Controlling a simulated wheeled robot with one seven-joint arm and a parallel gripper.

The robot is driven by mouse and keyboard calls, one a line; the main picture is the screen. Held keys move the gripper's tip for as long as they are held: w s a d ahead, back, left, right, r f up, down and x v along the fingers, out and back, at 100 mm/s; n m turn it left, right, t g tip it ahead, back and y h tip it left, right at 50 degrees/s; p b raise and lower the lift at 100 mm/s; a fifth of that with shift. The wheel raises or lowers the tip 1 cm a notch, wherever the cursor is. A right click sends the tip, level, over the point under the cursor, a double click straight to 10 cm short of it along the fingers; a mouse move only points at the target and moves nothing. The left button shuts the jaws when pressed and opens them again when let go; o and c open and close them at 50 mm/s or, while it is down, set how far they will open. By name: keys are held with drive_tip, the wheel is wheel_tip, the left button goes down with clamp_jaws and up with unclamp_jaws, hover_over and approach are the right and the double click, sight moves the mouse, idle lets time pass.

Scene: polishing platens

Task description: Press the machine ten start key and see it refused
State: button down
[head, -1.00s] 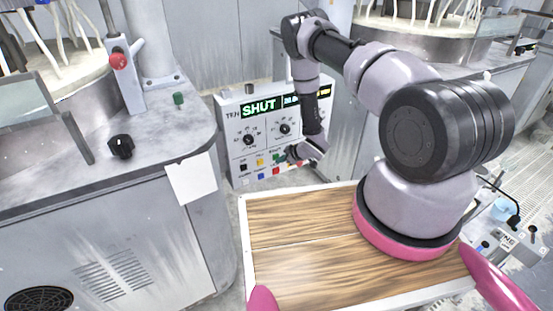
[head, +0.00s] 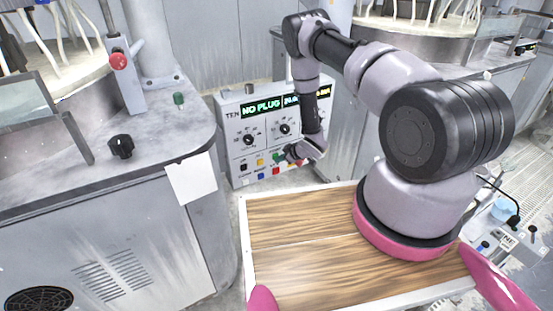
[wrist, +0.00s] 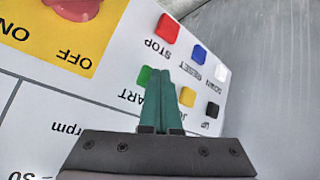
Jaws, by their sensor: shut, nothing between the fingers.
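The machine ten panel (head: 237,150) is a white box marked TEN in the head view. Its green-lit display (head: 262,107) reads NO PLUG. In the wrist view, upside down, the green start key (wrist: 144,76) shows beside my fingertips, partly hidden by them, with the end of its START label below. My gripper (wrist: 161,72) is shut and empty, its tips at the right edge of that key as pictured. I cannot tell whether they touch it. In the head view my gripper (head: 291,154) is at the panel's lower right, covering some keys.
The wrist view shows a red STOP key (wrist: 167,28), a blue RESET key (wrist: 198,54), a yellow key (wrist: 188,97), a black key (wrist: 212,110) and a large red OFF knob (wrist: 75,8) on yellow. A grey machine cabinet (head: 130,215) stands left of the panel.

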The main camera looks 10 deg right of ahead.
idle(0.3)
drive_tip(key=shift+s+d, duration=0.25)
drive_tip(key=shift+s, duration=0.5)
drive_tip(key=shift+s+d, duration=0.25)
drive_tip(key=shift+s, duration=0.55)
drive_tip(key=shift+s+d, duration=0.25)
drive_tip(key=shift+s, duration=0.55)
drive_tip(key=shift+s+d, duration=0.25)
drive_tip(key=shift+s, duration=0.55)
